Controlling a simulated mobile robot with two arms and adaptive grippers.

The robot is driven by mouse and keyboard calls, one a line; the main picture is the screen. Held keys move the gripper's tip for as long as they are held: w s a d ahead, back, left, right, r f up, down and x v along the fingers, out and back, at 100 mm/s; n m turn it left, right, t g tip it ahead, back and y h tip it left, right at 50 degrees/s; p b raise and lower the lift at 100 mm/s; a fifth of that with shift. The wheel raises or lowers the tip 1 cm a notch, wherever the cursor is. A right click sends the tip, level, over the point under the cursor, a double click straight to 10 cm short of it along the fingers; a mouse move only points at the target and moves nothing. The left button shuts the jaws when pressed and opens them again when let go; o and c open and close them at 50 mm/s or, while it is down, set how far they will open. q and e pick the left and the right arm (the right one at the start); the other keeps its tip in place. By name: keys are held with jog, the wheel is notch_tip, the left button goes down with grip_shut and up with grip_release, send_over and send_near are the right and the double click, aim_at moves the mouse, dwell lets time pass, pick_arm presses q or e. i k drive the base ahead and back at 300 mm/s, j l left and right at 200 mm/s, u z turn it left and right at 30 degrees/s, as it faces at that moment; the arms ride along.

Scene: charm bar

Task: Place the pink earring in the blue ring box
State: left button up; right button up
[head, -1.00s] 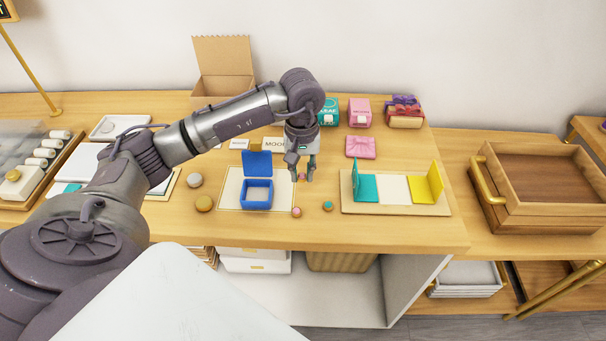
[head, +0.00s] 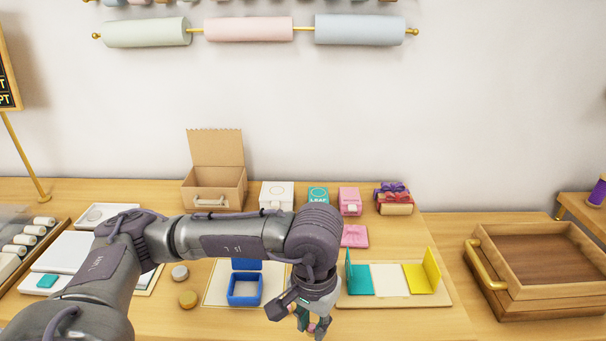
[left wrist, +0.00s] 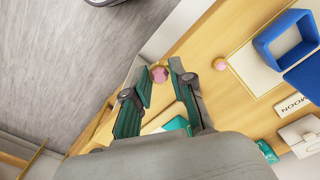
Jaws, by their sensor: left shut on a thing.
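The pink earring (left wrist: 159,74) is small and round, and it sits between my left fingertips near the table's front edge. In the head view my left gripper (head: 312,324) is shut on it, low at the bottom of the picture, and mostly hides it. The blue ring box (head: 243,301) stands open on a pale mat, left of the gripper, with its lid raised at the back and partly hidden by my arm. The box also shows at the upper right of the left wrist view (left wrist: 262,50). My right gripper is not in view.
Another small pink and tan piece (left wrist: 220,64) lies by the mat in the left wrist view. A teal, white and yellow stand (head: 392,281) is right of my gripper. Round grey (head: 180,272) and tan (head: 187,299) pieces lie left of the mat.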

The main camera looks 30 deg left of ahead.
aim_at(239, 288)
jog(key=i+l+u, duration=0.1)
jog(key=i+l, duration=0.2)
jog(key=i, duration=0.15)
jog(key=i+l+u, duration=0.1)
jog(key=i+l, duration=0.2)
jog(key=i, duration=0.2)
jog(key=u, duration=1.5)
